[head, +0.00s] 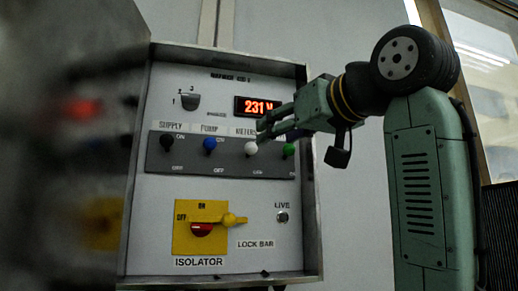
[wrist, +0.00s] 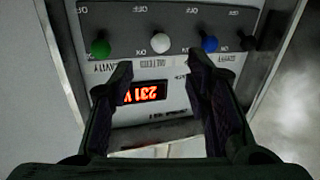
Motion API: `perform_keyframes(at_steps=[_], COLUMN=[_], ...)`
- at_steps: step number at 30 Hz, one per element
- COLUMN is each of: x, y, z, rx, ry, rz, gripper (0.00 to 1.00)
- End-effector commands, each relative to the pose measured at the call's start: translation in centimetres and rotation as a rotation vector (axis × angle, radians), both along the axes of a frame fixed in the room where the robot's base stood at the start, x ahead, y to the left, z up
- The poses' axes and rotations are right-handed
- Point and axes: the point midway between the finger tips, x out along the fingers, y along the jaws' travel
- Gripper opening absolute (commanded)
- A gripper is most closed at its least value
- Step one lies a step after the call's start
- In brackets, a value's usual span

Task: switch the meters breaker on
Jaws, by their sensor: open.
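The meters breaker has a white knob (head: 251,148) under the METERS label, between the blue and green knobs on the grey strip. All the knobs stand in nearly one row towards the ON marks, and I cannot tell the white one's setting for sure. In the wrist view, which is upside down, the white knob (wrist: 161,41) shows just beyond the fingertips. My gripper (head: 262,131) comes in from the right, and its tips are close to the knob, slightly above it. In the wrist view, my gripper (wrist: 161,65) is open with nothing between its fingers.
The black supply knob (head: 167,140), blue pump knob (head: 210,143) and green knob (head: 289,150) flank it. A red display (head: 257,106) reads 231 V above. A yellow isolator (head: 200,226) with a lock bar sits below. The cabinet's metal rim (head: 312,215) stands out at the right.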

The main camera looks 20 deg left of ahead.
Motion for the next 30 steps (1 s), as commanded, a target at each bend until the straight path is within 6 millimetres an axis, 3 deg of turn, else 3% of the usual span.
perform_keyframes(at_steps=[15, 28, 30], x=[5.7, 6.3, 6.3], y=[6.7, 7.4, 7.4], z=[0.3, 0.1, 0.1], rx=[-0.002, -0.001, -0.001], ry=[0.003, 0.002, 0.002], rz=[0.001, 0.001, 0.001], gripper=[0.44, 0.44, 0.39])
